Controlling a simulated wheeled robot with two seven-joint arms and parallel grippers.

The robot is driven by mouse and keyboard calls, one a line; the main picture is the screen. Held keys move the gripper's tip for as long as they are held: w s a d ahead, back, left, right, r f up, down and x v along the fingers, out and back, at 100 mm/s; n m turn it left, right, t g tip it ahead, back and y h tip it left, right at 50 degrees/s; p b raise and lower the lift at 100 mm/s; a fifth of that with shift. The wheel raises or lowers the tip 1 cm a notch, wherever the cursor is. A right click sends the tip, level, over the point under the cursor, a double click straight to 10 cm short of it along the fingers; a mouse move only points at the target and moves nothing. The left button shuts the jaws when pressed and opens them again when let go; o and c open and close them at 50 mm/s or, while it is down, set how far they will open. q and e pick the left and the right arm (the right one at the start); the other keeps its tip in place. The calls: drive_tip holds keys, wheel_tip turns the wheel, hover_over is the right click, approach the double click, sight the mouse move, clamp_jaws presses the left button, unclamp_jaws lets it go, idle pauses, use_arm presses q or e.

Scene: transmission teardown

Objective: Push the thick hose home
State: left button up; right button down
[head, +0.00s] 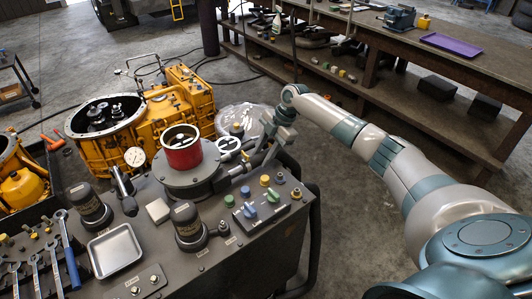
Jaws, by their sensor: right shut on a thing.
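My right gripper (262,150) reaches in from the right over the back right part of the grey test bench, beside the round base of the red cylinder (183,150). It is shut on a grey tube-like piece that seems to be the thick hose (236,176). The hose runs low from the gripper toward the cylinder's base. The hose end is small and partly hidden, so I cannot tell how far it is seated. My left gripper is not in view.
A yellow transmission housing (168,118) stands behind. A long workbench (450,65) is at the back right.

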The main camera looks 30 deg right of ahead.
drive_tip(key=c, duration=1.5)
unclamp_jaws()
drive_tip(key=shift+a, duration=0.4)
drive_tip(key=shift+r, duration=0.1)
drive_tip(key=shift+d+r, duration=0.3)
drive_tip(key=shift+d, duration=0.1)
drive_tip(key=shift+b+v, duration=2.55)
drive_tip(key=shift+v, duration=5.7)
